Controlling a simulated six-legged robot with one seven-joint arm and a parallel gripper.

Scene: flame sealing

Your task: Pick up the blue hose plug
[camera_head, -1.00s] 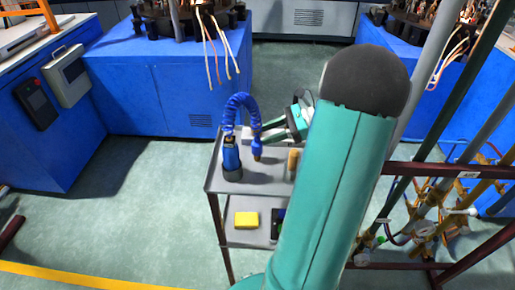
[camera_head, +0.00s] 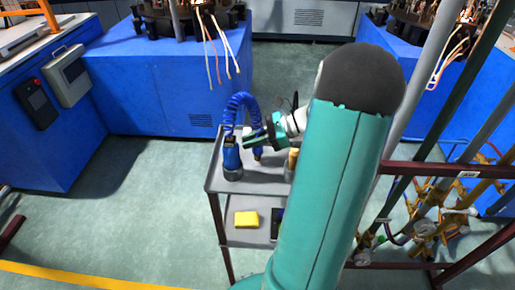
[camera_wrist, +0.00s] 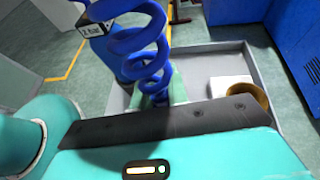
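The blue hose plug (camera_head: 257,152) hangs or stands at the right end of a coiled blue hose (camera_head: 240,98), just over the cart top. The hose arcs up from a blue bottle (camera_head: 231,155) on the cart's left side. My gripper (camera_head: 248,138) is teal and level with the hose just above the plug, its two fingers apart. In the wrist view the hose coils (camera_wrist: 140,42) run down between the teal fingers (camera_wrist: 160,92). The plug is hidden there behind my gripper's body. I see no firm grip.
The grey cart (camera_head: 210,180) holds a yellow-brown cylinder (camera_head: 293,158) right of the plug. A yellow block (camera_head: 246,218) lies on its lower shelf. Blue cabinets (camera_head: 150,90) stand behind. Pipes and valves (camera_head: 425,230) crowd the right. The floor at left is clear.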

